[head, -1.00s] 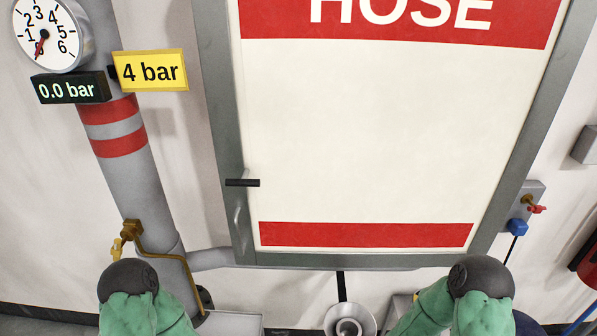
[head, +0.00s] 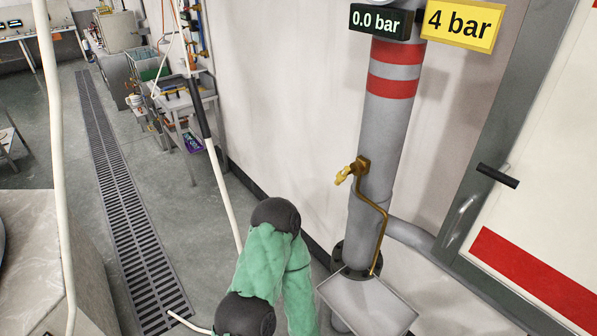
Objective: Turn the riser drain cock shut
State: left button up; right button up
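The riser (head: 384,150) is a grey vertical pipe with red bands, right of centre in the head view. The brass drain cock (head: 360,167) sits on its left side, with a small yellow handle (head: 345,175) pointing down to the left. A thin brass drain pipe (head: 384,225) runs from the cock down to the riser's foot. A green-sleeved arm of mine shows at the bottom, left of the riser and apart from the cock. Neither gripper is in the picture.
A display (head: 379,22) reads 0.0 bar beside a yellow 4 bar sign (head: 459,24). A grey plate (head: 366,303) lies at the riser's foot. The hose cabinet (head: 540,190) is at right. A floor grating (head: 128,215) and a cluttered bench (head: 185,100) are at left.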

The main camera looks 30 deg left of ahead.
aim_at(341, 175)
jog(key=u, duration=0.85)
